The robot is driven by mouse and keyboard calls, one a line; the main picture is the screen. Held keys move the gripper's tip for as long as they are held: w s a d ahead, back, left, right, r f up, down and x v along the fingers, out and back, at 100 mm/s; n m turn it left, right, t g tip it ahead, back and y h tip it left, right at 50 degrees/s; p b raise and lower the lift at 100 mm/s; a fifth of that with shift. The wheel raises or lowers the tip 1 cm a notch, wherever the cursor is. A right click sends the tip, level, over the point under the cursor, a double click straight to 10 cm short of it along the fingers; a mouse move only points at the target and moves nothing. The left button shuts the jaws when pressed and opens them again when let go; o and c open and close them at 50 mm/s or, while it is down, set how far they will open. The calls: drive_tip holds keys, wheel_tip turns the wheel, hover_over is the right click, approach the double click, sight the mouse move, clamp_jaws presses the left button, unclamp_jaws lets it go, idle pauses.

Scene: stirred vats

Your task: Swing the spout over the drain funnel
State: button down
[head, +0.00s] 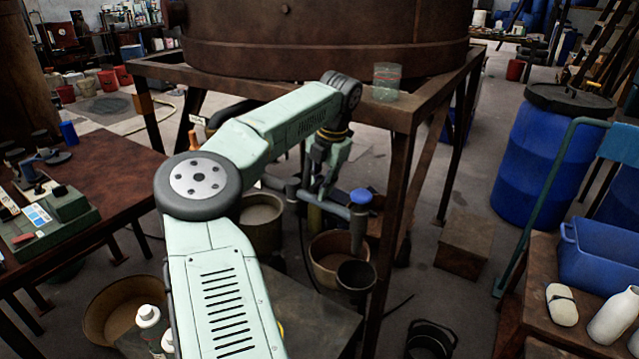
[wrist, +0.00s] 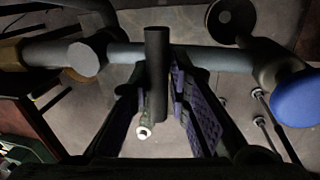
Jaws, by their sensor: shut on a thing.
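The spout is a grey pipe (head: 335,208) with a blue cap (head: 361,196) and a down-turned end (head: 357,235) in the head view. A black funnel-like cup (head: 356,276) appears just below that end; I cannot tell whether they line up in depth. In the wrist view the pipe (wrist: 215,59) runs across, with the blue cap (wrist: 298,98) at right. A dark bar-shaped handle (wrist: 157,75) crosses the pipe between my fingers. My gripper (wrist: 158,108) is shut on this handle; it also shows in the head view (head: 318,188), its fingertips partly hidden.
A rusty vat (head: 330,40) stands on a brown frame (head: 400,115), with a glass jar (head: 386,82) on its corner. A tan bucket (head: 328,258) is behind the black cup. A bench (head: 95,185) stands left; a blue barrel (head: 540,155) and a blue bin (head: 600,255) are right.

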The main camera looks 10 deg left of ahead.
drive_tip(key=shift+w+r+n, duration=0.15)
drive_tip(key=shift+w+n, duration=0.25)
drive_tip(key=shift+n, duration=0.2)
drive_tip(key=c, duration=1.5)
unclamp_jaws()
drive_tip(key=shift+d, duration=0.1)
